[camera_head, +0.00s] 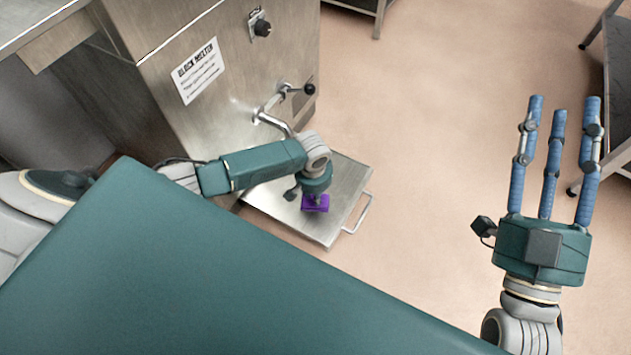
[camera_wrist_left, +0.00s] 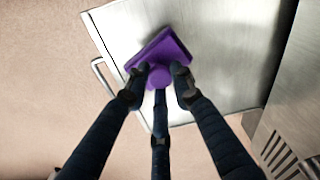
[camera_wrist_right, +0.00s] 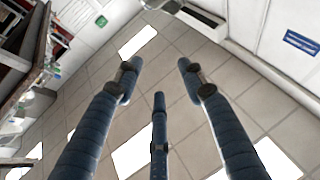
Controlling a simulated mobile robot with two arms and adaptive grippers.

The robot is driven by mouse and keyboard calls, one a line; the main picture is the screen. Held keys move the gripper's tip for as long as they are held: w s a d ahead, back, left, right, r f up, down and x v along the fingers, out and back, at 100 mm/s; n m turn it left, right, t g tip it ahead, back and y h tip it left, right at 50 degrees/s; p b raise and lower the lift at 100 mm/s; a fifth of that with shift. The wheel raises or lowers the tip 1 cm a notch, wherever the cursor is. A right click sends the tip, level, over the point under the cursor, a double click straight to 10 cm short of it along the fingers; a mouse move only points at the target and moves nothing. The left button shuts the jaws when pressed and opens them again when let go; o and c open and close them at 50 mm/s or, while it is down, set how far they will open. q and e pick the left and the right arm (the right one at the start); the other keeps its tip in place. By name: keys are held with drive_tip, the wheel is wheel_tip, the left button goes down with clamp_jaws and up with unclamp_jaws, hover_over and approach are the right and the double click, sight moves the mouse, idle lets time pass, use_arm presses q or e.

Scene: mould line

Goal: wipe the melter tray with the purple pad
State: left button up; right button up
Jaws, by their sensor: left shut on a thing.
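The melter tray (camera_head: 345,180) is a flat metal plate with a wire handle at the foot of the block melter. The purple pad (camera_head: 315,203) is at the tray, near its front part. In the left wrist view the pad (camera_wrist_left: 166,50) lies over the tray surface (camera_wrist_left: 225,50), close to the handle side. My left gripper (camera_wrist_left: 160,78) is shut on the pad's round knob from above. Whether the pad touches the tray is hard to tell. My right gripper (camera_head: 554,120) is open and empty, fingers pointing up, well right of the tray.
The block melter (camera_head: 215,100) stands behind the tray, with a spout and a black-knobbed lever (camera_head: 309,89) above it. The tray handle (camera_head: 360,213) sticks out to the right. A metal table (camera_head: 618,80) stands at the far right. The floor between is clear.

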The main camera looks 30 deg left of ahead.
use_arm(q)
drive_tip(key=shift+r+p, duration=0.4)
drive_tip(key=shift+r, duration=0.05)
drive_tip(key=shift+r+p, duration=0.4)
drive_tip(key=shift+p, duration=0.1)
drive_tip(key=shift+r+p, duration=0.4)
drive_tip(key=shift+p, duration=0.1)
drive_tip(key=shift+r+p, duration=0.3)
drive_tip(key=shift+p, duration=0.05)
use_arm(e)
drive_tip(key=d+f+g+h, duration=0.3)
drive_tip(key=f+g, duration=0.6)
drive_tip(key=f, duration=1)
drive_tip(key=shift+w+d+g, duration=0.2)
drive_tip(key=shift+w+g, duration=0.05)
drive_tip(key=shift+g, duration=0.15)
drive_tip(key=shift+f, duration=0.1)
